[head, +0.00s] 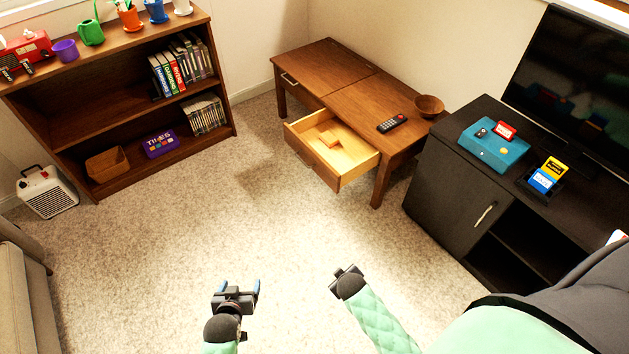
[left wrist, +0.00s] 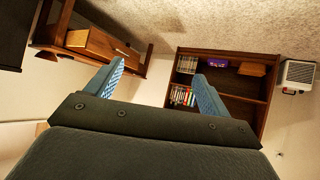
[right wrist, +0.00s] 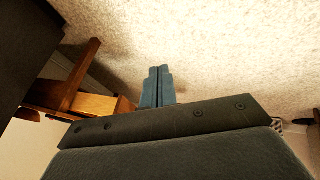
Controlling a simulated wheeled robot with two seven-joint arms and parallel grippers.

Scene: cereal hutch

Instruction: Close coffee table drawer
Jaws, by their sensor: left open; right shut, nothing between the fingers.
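The wooden coffee table (head: 350,92) stands against the back wall. The table's other drawer front, at the left, looks shut. The open drawer also shows in the left wrist view (left wrist: 92,42) and partly in the right wrist view (right wrist: 100,103). My left gripper (head: 238,288) is open and empty above the carpet, well in front of the drawer. My right gripper (head: 341,276) is shut and empty, to the right of the left one and apart from the drawer.
A remote (head: 392,123) and a bowl (head: 429,105) sit on the table. A black TV cabinet (head: 450,190) stands at the right, close to the table. A bookshelf (head: 110,100) and a white heater (head: 47,192) are at the left. The carpet (head: 190,230) between is clear.

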